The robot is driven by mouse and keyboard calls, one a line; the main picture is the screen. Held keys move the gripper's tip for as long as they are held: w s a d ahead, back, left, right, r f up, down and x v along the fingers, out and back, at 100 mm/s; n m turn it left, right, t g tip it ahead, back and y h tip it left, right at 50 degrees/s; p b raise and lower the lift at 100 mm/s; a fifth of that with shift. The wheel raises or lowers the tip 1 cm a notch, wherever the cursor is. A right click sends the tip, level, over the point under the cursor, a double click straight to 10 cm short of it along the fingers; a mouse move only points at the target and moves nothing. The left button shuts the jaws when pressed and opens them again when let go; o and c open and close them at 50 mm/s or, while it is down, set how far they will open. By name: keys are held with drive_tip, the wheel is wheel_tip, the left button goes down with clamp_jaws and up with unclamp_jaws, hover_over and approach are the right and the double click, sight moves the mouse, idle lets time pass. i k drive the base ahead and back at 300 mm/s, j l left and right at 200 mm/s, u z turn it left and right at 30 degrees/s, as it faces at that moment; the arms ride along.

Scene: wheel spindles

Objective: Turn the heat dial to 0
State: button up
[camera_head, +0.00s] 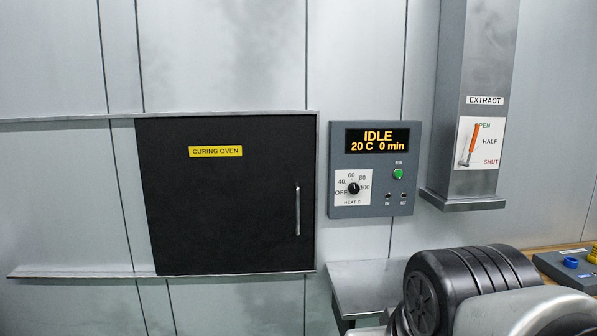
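The heat dial (353,188) is a small black knob on a white plate, low on the left of the grey control panel (372,212). The plate is marked OFF, 40, 60, 80 and 100 around the knob, with HEAT C below; I see no mark reading 0. The knob is too small to tell surely which mark it points at. The display (377,140) above reads IDLE, 20 C, 0 min. My gripper is not in view, and nothing touches the dial.
The black curing oven door (220,220) with a handle (297,209) is shut, left of the panel. A green button (398,174) and small switches are beside the dial. A metal shelf (365,280) juts out below. A duct with an orange EXTRACT lever (472,143) stands right.

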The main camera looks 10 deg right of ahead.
sight(353, 188)
drive_tip(key=i+j, duration=0.1)
drive_tip(key=i, duration=0.85)
drive_tip(key=j, duration=0.2)
drive_tip(key=k+z, duration=0.05)
